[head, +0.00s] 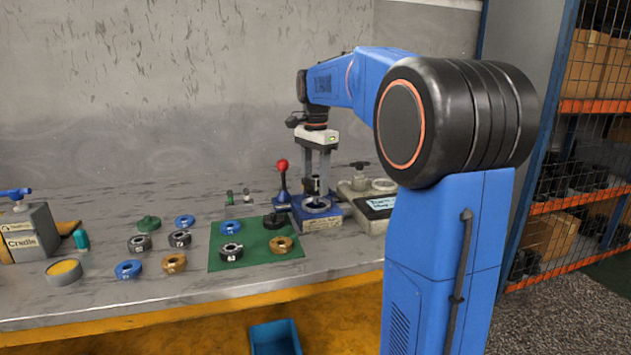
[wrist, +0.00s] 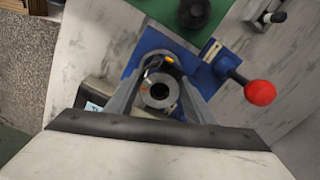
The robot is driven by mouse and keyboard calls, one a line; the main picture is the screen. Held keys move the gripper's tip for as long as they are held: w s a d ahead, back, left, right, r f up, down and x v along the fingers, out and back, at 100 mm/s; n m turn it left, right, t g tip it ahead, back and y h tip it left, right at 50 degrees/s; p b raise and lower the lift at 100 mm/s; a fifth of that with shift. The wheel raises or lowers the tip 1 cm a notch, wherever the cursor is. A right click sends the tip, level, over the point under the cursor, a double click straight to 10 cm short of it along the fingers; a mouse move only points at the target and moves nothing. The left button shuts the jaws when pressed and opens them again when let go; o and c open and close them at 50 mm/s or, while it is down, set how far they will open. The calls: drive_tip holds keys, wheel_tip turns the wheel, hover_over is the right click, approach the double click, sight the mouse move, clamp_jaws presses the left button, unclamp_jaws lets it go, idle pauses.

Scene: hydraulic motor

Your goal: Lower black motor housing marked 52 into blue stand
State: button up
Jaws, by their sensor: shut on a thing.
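My gripper (head: 317,190) points straight down over the blue stand (head: 321,222), with its fingers shut on the motor housing (head: 316,183). In the head view only a small dark part of the housing shows between the fingers. The blue stand also shows in the wrist view (wrist: 150,43), behind the housing. Its round seat is just under the fingers. The marking 52 is not readable, and I cannot tell whether the housing touches the seat.
A red-knobbed lever (head: 282,166) rises close to the left of the stand. A grey device with a display (head: 375,207) stands close on the right. A green mat (head: 257,262) with several ring parts lies in front-left. A Cradle box (head: 30,232) is far left.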

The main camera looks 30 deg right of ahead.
sight(316, 191)
drive_tip(key=shift+f, duration=0.15)
drive_tip(key=shift+f, duration=0.3)
drive_tip(key=shift+s+f, duration=0.1)
drive_tip(key=shift+f, duration=1.75)
idle(0.5)
drive_tip(key=o, duration=1.6)
drive_tip(key=c, duration=0.3)
drive_tip(key=shift+o, duration=1.3)
drive_tip(key=shift+r, duration=4.65)
